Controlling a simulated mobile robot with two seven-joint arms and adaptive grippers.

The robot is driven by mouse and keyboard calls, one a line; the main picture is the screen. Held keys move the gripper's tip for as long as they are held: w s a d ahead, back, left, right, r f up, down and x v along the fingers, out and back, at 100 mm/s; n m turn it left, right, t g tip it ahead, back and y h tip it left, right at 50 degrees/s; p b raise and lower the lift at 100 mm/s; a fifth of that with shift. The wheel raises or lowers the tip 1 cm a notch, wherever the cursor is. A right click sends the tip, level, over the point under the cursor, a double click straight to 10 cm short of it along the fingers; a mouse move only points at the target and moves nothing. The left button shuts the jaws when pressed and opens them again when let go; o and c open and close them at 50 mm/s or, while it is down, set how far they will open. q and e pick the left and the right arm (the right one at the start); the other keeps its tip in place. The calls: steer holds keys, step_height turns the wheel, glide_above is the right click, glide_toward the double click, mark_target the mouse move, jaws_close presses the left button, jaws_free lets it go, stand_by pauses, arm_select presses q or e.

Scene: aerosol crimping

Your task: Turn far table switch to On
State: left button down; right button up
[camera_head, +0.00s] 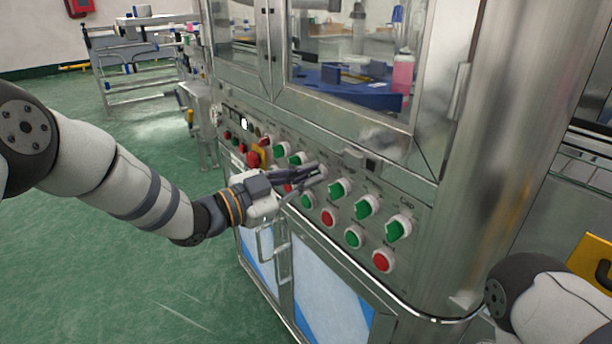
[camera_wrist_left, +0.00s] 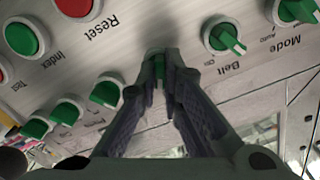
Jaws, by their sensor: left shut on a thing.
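The control panel (camera_head: 285,170) on the steel machine carries a row of green rotary switches with push buttons below. My left gripper (camera_head: 316,172) reaches across the panel, and its fingertips are at a switch in the middle of the upper row. In the left wrist view the gripper (camera_wrist_left: 162,75) is shut on the green knob of this switch (camera_wrist_left: 158,58). The fingers cover most of the knob, and I cannot read its label or tell its setting. The Belt switch (camera_wrist_left: 225,38) is beside it. My right gripper is out of view.
Other green switches (camera_head: 366,206) and red and green buttons (camera_head: 328,217) lie close around the fingers. A red emergency stop (camera_head: 254,159) is to the left. Door handles (camera_head: 272,245) stick out below the panel. Green floor (camera_head: 130,270) is open at left.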

arm_select(q)
steer(key=shift+m, duration=0.4)
steer(key=c, duration=1.7)
jaws_free()
steer(key=v, duration=1.2)
